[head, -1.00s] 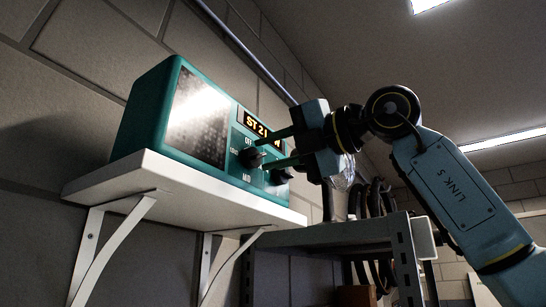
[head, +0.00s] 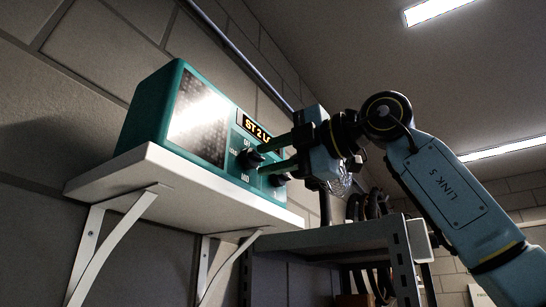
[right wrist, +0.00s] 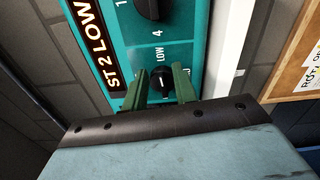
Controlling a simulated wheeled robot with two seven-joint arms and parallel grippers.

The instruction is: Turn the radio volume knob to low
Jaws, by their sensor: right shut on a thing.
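The teal radio (head: 145,115) stands on a white wall shelf at the left in the head view. Its black volume knob (head: 249,158) is on the front panel, with dial labels around it. My right gripper (head: 260,159) reaches in from the right, and its two green fingers are shut on this knob. In the right wrist view the knob (right wrist: 160,80) sits between the fingertips, and the word LOW is printed just beyond it. The radio's display (right wrist: 92,42) reads "ST 2 LOW". My left gripper is not in view.
A second black knob (head: 278,180) is beside the volume knob, partly behind the lower finger. The white shelf (head: 190,195) is just below. A grey metal rack (head: 330,240) stands under my right gripper. A corkboard (right wrist: 295,65) shows at the right wrist view's edge.

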